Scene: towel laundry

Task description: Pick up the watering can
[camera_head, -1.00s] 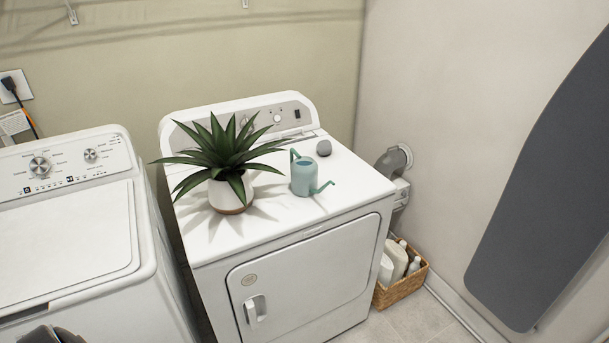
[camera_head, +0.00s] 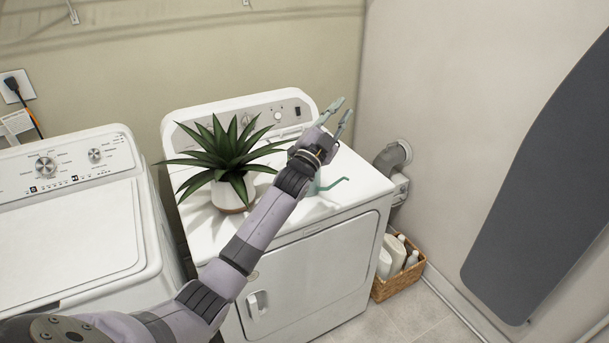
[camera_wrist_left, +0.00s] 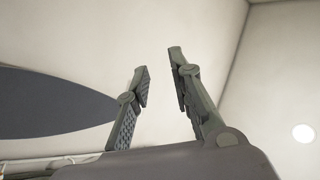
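The teal watering can (camera_head: 331,185) stands on the white dryer top (camera_head: 357,172). My left arm hides most of it in the head view; mainly its spout and a strip of its body show. My left gripper (camera_head: 343,108) is in front of and above the can in that view, its fingers pointing up and away to the right. The fingers are apart and empty. In the left wrist view the gripper (camera_wrist_left: 157,70) is also open, with nothing between its fingers, and the can does not show. My right gripper is not in view.
A potted spiky plant (camera_head: 232,192) stands on the dryer left of my forearm. A washer (camera_head: 70,230) is at the left. A wicker basket with bottles (camera_head: 398,284) is on the floor. A dark ironing board (camera_head: 540,180) is on the right wall.

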